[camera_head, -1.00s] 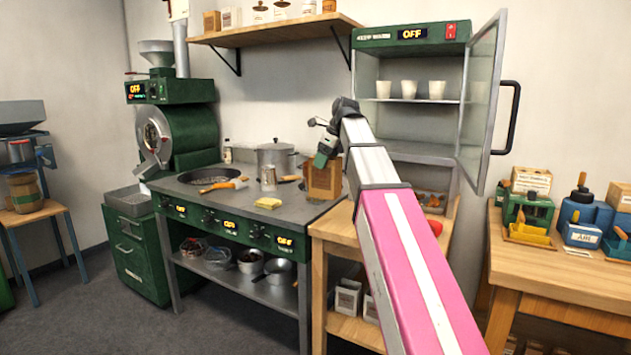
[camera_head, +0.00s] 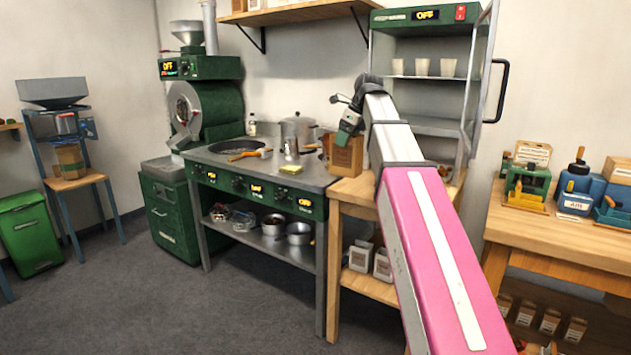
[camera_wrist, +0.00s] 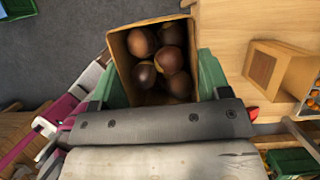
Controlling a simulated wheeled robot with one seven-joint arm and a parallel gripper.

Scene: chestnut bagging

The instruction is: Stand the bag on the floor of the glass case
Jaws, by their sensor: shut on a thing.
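My gripper (camera_head: 350,122) is shut on a brown paper bag (camera_head: 346,157) and holds it upright in front of the wall, left of the glass case. In the wrist view the bag (camera_wrist: 124,62) is open at the top, with several chestnuts inside, between my green fingers (camera_wrist: 160,88). The glass case (camera_head: 395,19) has a green top with an OFF display. Its glass door (camera_head: 481,75) stands open on the right. Its floor (camera_head: 436,125) shows partly behind my arm, and the bag is outside it.
Three white cups (camera_head: 422,67) stand on the case's upper shelf. A wooden table (camera_head: 560,240) with tools is at right. The grey floor (camera_head: 200,310) in front is clear.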

